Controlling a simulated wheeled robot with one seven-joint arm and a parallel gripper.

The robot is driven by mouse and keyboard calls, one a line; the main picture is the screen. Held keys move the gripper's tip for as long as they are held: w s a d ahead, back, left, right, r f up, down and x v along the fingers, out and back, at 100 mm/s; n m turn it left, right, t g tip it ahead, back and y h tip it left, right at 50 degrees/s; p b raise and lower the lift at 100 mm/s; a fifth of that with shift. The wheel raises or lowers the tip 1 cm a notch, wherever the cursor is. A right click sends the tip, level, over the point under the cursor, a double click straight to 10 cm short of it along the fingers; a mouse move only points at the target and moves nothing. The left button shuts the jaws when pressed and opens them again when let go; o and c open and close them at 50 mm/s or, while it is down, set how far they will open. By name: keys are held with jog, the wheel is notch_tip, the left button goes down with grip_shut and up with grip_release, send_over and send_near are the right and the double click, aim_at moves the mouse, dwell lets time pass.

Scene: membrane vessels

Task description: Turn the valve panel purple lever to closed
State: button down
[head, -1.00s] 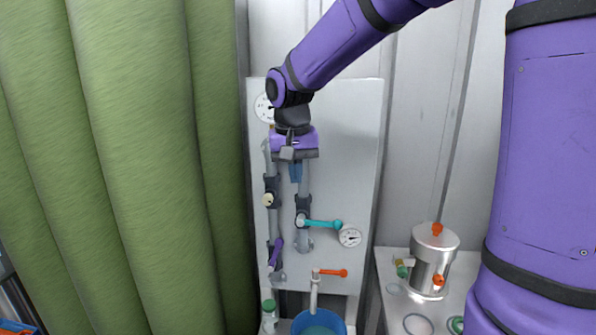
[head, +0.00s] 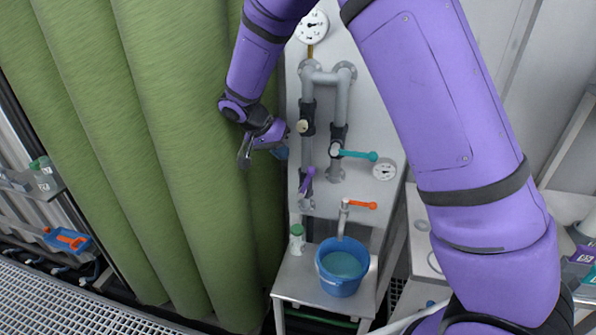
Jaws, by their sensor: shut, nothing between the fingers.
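The purple lever (head: 308,179) is on the lower left pipe of the white valve panel (head: 368,108). It slants, its upper end leaning right of the pipe line. My gripper (head: 281,153) is left of the panel's pipes, in front of the green curtain, above and left of the purple lever. It is shut and empty, and it appears apart from the lever. The fingertips are small and partly hidden by the gripper body.
A teal lever (head: 358,155) and a gauge (head: 384,169) are right of the purple lever. An orange-handled tap (head: 359,204) is below, over a blue bucket (head: 341,268) on a small stand (head: 295,277). A green-capped bottle (head: 297,238) stands beside it. Green columns (head: 170,120) fill the left.

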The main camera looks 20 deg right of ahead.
aim_at(306, 183)
jog(key=x, duration=1)
jog(key=shift+w+f, duration=0.15)
jog(key=shift+f, duration=0.05)
jog(key=s+d+f+m+t+y, duration=0.1)
jog(key=s+d+f+t+y, duration=0.3)
jog(key=s+d+f+y, duration=0.1)
jog(key=shift+d+f+m+t+y, duration=0.4)
jog(key=shift+d+f+y, duration=0.05)
jog(key=shift+d+y, duration=0.7)
dwell(1.1)
jog(key=shift+s+f, duration=0.1)
jog(key=shift+s, duration=0.1)
